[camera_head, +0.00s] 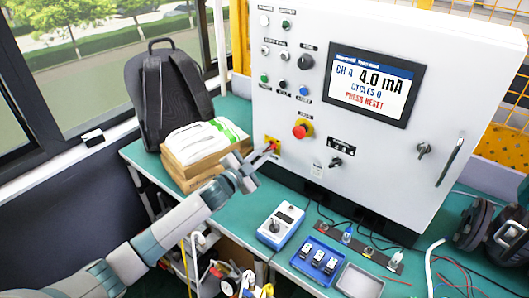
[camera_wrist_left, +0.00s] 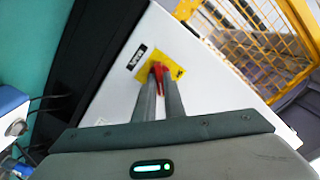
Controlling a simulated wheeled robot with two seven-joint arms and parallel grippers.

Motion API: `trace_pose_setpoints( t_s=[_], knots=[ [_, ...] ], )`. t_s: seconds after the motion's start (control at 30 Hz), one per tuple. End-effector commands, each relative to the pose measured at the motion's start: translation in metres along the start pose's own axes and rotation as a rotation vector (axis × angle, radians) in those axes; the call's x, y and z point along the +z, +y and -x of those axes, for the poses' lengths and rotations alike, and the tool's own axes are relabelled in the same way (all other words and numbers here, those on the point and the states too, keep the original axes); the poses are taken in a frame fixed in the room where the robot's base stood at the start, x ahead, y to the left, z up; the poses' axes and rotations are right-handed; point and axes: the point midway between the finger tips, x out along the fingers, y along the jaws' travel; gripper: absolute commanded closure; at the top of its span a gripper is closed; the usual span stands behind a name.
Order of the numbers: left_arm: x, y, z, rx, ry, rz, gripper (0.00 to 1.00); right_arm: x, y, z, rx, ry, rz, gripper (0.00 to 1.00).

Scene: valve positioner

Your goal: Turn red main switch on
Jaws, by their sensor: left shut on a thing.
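The red main switch (camera_head: 270,146) sits on a yellow plate low on the left of the white cabinet's front. In the left wrist view the red handle (camera_wrist_left: 157,72) shows between my fingertips, in front of the yellow plate (camera_wrist_left: 178,66). My left gripper (camera_head: 262,152) reaches in from the left and is shut on the red switch handle; it also shows in the left wrist view (camera_wrist_left: 158,78). The fingers cover part of the handle, so its exact angle is hard to tell. My right gripper is not in view.
The white cabinet (camera_head: 460,75) carries a screen (camera_head: 372,84) reading "CH 4 4.0 mA, CYCLES 0, PRESS RESET", a red mushroom button (camera_head: 300,131) and several knobs. A blue-white meter (camera_head: 281,226) and blue tray (camera_head: 318,260) lie in front.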

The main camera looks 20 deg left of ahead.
Motion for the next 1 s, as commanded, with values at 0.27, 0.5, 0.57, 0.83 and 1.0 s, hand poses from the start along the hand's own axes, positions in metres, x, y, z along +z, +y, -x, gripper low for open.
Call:
trace_pose_setpoints(
  t_s=[0.27,0.5,0.57,0.83,1.0],
  knots=[
    [0.0000,0.0000,0.0000,0.000,0.000,-0.028,1.00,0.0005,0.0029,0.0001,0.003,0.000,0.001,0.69],
    [0.0000,0.0001,0.0000,0.000,0.000,-0.027,1.00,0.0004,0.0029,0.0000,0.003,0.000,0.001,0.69],
    [0.0000,0.0001,0.0000,0.000,0.000,-0.027,0.76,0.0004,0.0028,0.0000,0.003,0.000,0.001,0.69],
    [0.0000,0.0002,0.0000,0.000,0.000,-0.025,0.72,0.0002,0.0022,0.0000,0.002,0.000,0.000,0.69],
    [0.0007,0.0007,0.0028,0.001,-0.001,-0.025,0.72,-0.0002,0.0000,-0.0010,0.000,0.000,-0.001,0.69]
  ],
)
